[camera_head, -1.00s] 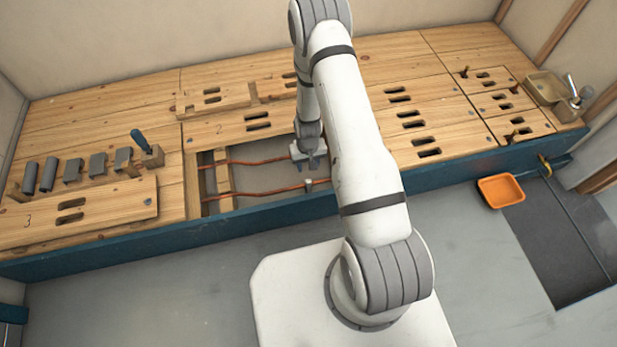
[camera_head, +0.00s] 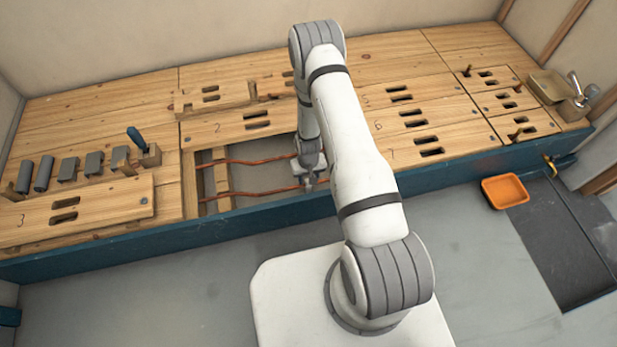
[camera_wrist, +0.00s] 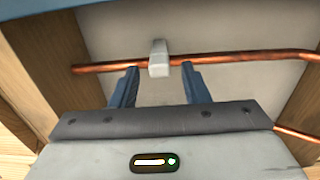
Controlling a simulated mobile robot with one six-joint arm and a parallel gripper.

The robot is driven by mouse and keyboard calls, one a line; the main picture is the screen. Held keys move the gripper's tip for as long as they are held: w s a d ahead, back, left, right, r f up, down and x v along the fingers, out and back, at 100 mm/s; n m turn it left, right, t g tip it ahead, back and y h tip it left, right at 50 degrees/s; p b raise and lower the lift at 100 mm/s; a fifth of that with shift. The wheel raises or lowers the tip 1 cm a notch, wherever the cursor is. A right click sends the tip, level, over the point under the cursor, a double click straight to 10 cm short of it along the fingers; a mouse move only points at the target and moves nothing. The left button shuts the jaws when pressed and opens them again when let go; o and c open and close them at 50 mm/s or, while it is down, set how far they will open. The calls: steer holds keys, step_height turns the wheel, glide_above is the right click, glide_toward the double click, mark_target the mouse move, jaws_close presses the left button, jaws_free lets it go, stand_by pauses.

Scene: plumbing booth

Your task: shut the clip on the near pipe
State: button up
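The near pipe (camera_head: 245,194) is a copper line across the open bay, close to the teal front edge. In the wrist view the near pipe (camera_wrist: 230,59) runs left to right. A pale grey clip (camera_wrist: 158,58) sits on it. My gripper (camera_wrist: 160,66) is open, with one blue-grey finger on each side of the clip and a gap on both sides. The fingertips are close to the pipe; I cannot tell if they touch it. Whether the clip is shut is not clear. In the head view my gripper (camera_head: 309,178) hides the clip.
A second copper pipe (camera_head: 245,162) runs farther back in the bay. A wooden joist (camera_head: 222,180) crosses the bay at left. The teal front panel (camera_head: 260,220) borders the near side. Wooden boards with slots surround the opening. An orange tray (camera_head: 505,191) is on the floor.

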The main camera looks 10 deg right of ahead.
jaws_close()
steer(key=shift+s+f+t, duration=0.2)
steer(key=shift+s+t, duration=0.15)
steer(key=shift+t, duration=0.35)
steer(key=shift+s+f+t, duration=0.15)
steer(key=shift+s+t, duration=0.2)
steer(key=shift+t, duration=0.35)
steer(key=shift+s+a, duration=0.1)
steer(key=shift+c, duration=1.6)
jaws_free()
steer(key=o, duration=0.4)
steer(key=shift+w, duration=0.2)
steer(key=shift+c, duration=0.2)
steer(key=p+v, duration=0.3)
steer(key=v, duration=0.4)
steer(key=shift+r, duration=0.4)
steer(key=shift+s, duration=0.1)
